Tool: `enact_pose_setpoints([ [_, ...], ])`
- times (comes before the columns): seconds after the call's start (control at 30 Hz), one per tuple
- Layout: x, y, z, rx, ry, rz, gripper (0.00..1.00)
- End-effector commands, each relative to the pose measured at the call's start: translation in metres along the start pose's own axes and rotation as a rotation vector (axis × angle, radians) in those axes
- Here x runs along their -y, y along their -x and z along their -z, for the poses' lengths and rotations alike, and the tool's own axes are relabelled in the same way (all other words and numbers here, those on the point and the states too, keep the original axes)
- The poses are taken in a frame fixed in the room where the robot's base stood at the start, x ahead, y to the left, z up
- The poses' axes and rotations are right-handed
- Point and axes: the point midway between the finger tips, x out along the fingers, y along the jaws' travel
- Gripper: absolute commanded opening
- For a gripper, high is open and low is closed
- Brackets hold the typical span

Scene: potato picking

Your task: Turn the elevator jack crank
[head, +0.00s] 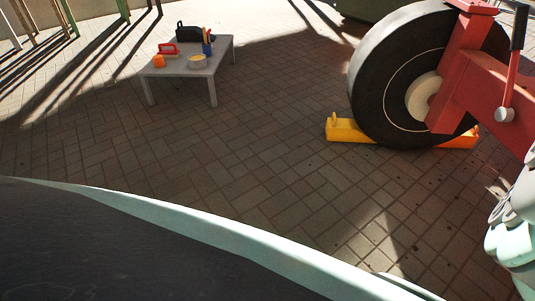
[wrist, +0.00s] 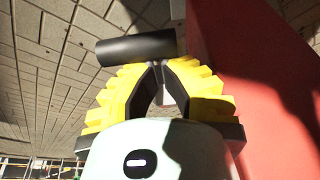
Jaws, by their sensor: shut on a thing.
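In the wrist view my gripper (wrist: 156,66) has yellow ribbed fingers with dark inner pads. Its fingertips come together at a black cylindrical handle (wrist: 125,50), and the gripper is shut on it. The handle lies across the picture, with its free end to the left and its right end near a red metal part (wrist: 255,110). The exact contact is partly hidden by the fingers. In the head view a crank with a black grip (head: 519,27) and red arm stands upright on the red machine frame (head: 470,80).
A large black wheel (head: 369,92) rests between yellow-orange chocks (head: 346,131) at the right. A low grey table (head: 180,70) with several small items stands at the back left. Paved floor between them is clear. The red body lies close on my gripper's right.

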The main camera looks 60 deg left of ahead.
Motion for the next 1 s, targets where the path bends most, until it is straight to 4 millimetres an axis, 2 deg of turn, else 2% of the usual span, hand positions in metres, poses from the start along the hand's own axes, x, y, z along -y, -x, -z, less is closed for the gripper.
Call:
enact_pose_setpoints([
  [0.17, 0.001, -0.003, -0.005, -0.043, -0.002, 0.005, 0.00],
  [1.0, 0.000, -0.020, -0.018, -0.039, 0.003, 0.006, 0.00],
])
